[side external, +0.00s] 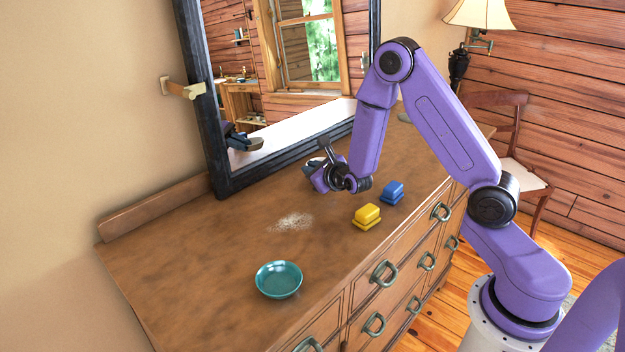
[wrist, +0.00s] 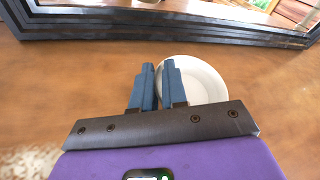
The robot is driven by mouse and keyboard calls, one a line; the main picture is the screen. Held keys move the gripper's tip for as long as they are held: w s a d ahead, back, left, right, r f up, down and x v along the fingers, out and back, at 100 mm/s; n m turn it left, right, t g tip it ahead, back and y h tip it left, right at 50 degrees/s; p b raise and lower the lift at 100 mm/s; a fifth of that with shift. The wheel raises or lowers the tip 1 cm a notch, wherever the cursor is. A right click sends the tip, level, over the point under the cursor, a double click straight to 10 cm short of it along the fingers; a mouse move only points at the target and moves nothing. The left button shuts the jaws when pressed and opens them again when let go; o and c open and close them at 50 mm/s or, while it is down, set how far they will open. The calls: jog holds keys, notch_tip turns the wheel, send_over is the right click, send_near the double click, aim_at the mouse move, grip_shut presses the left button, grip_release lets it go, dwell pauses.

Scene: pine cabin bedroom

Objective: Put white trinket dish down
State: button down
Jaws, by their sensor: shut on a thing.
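The white trinket dish (wrist: 206,80) shows in the wrist view as a shallow round bowl, just beyond and to the right of my fingertips. My gripper (wrist: 158,70) is shut on its near left rim, with the two blue fingers close together. In the side external view my gripper (side external: 320,168) is low over the far part of the dresser top, near the mirror. The dish is mostly hidden there behind my gripper. I cannot tell whether the dish touches the wood.
The wooden dresser top (side external: 190,270) holds a teal bowl (side external: 279,281), a yellow lidded block (side external: 366,215) and a blue one (side external: 392,192). White powder (side external: 292,222) lies near the middle. A dark-framed mirror (side external: 222,150) stands behind. The left part of the top is clear.

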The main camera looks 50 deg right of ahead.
jog(key=shift+f, duration=1.55)
jog(key=c, duration=1.2)
grip_release()
jog(key=shift+f, duration=0.15)
jog(key=shift+o, duration=0.2)
